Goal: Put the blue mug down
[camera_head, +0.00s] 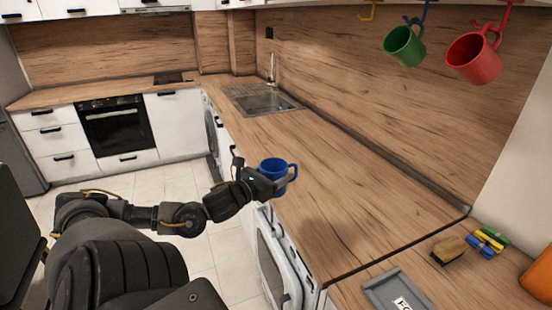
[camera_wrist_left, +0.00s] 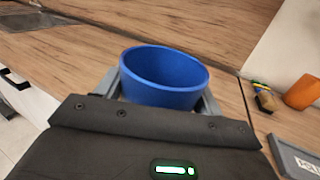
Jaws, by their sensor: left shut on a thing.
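The blue mug (camera_head: 275,170) is upright in my left gripper (camera_head: 265,182), near the front edge of the wooden counter. Its handle points right in the head view. In the left wrist view the mug (camera_wrist_left: 165,76) sits between the two grey fingers of the left gripper (camera_wrist_left: 160,98), which are shut on its sides. Its open rim faces up and the inside looks empty. The mug's base is hidden, so I cannot tell whether it touches the counter (camera_head: 330,190). My right gripper is not in view.
A green mug (camera_head: 404,46) and a red mug (camera_head: 473,58) hang from hooks at the upper right. A grey tray (camera_head: 385,290), a brown block (camera_head: 449,250) and coloured pegs (camera_head: 487,243) lie at the lower right. A sink (camera_head: 262,101) is farther back. The middle counter is clear.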

